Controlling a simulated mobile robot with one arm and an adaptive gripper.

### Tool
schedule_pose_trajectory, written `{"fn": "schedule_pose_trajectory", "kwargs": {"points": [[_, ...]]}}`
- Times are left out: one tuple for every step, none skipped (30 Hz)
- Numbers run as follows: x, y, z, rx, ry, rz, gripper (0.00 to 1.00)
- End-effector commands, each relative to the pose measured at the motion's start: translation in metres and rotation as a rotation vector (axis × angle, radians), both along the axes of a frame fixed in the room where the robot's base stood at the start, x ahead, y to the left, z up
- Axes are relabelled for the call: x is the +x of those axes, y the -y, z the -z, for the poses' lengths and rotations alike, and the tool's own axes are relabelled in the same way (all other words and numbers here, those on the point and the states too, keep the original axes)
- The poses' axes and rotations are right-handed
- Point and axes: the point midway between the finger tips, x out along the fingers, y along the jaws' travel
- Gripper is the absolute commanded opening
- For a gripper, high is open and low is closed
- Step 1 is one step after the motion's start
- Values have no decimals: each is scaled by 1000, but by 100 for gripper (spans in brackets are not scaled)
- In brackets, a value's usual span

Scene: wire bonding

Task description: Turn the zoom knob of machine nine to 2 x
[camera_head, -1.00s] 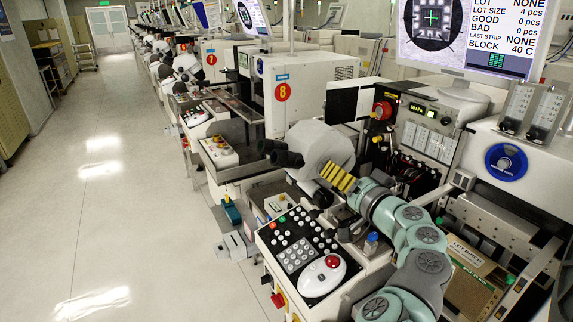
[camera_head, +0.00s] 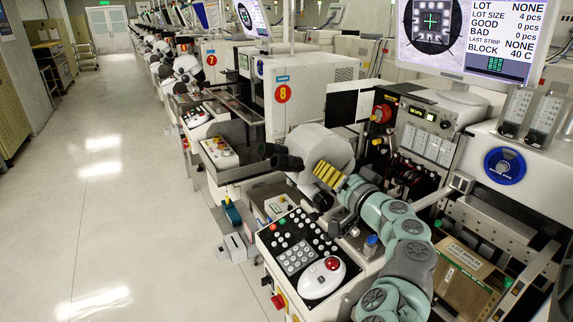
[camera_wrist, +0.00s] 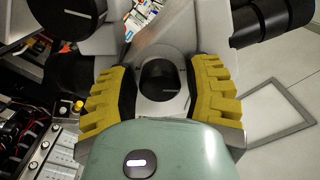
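The zoom knob (camera_wrist: 161,78) is a black round knob with a light pointer line. It sits on a grey disc on the side of the white microscope head (camera_head: 318,148). In the wrist view, the yellow ribbed fingers of my gripper (camera_wrist: 162,92) stand on either side of the knob, open, with a gap on both sides. The pointer line runs roughly level toward the right. I cannot read any scale marks around it. In the head view my gripper (camera_head: 328,175) is at the microscope head and hides the knob.
Another black knob with a white line (camera_wrist: 68,14) is at the upper left of the wrist view. The black eyepieces (camera_wrist: 272,18) are at the upper right. Below my arm are the keypad panel (camera_head: 297,250) and a white trackball unit (camera_head: 322,278). The aisle floor is clear.

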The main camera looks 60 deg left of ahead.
Motion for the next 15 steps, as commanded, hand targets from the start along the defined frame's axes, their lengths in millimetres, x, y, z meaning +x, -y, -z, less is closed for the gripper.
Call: {"fn": "schedule_pose_trajectory", "kwargs": {"points": [[1,0,0,0,0,1,43],[1,0,0,0,0,1,40],[0,0,0,0,0,1,36],[0,0,0,0,0,1,33],[0,0,0,0,0,1,30],[0,0,0,0,0,1,26],[0,0,0,0,0,1,23],[0,0,0,0,0,1,20],[0,0,0,-1,0,1,15],[0,0,0,-1,0,1,12],[0,0,0,0,0,1,9],[0,0,0,0,0,1,5],[0,0,0,0,0,1,2],[0,0,0,0,0,1,0],[0,0,0,0,0,1,0]]}}
